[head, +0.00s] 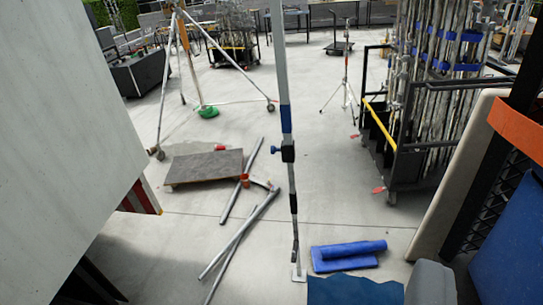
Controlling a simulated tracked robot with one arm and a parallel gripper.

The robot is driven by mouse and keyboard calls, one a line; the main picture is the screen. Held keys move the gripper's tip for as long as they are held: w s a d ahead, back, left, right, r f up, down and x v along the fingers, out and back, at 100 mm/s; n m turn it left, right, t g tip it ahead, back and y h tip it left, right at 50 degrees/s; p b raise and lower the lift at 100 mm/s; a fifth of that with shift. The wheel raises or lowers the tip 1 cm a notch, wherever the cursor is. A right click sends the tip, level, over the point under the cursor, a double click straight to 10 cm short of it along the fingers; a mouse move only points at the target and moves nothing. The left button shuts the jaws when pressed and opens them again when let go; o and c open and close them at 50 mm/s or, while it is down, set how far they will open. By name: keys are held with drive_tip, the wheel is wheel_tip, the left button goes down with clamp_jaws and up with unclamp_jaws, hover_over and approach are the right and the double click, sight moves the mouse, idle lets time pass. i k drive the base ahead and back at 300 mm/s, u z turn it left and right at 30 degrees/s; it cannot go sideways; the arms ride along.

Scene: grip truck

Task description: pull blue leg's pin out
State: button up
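A slim upright leg (284,70) with blue bands stands just right of the picture's middle. It runs from the top edge down to a small flat foot (298,275) on the floor. A dark collar (288,152) sits partway up the leg. A small blue knob (275,149) sticks out on the collar's left side. It looks like the pin and sits at the collar; how deep it goes in is too small to tell. I cannot make out my gripper's fingers in this view.
Grey pipes (238,232) and a dark board (205,168) lie left of the leg. A loaded pole cart (440,130) stands right. A pale panel (60,110) blocks the left. A tripod (185,60) stands behind.

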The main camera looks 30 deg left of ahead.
sight(273, 149)
drive_tip(key=k, duration=0.35)
drive_tip(key=z, duration=1.85)
drive_tip(key=k, duration=1.8)
drive_tip(key=u, duration=1.9)
drive_tip(key=i, duration=0.8)
drive_tip(key=u, duration=0.15)
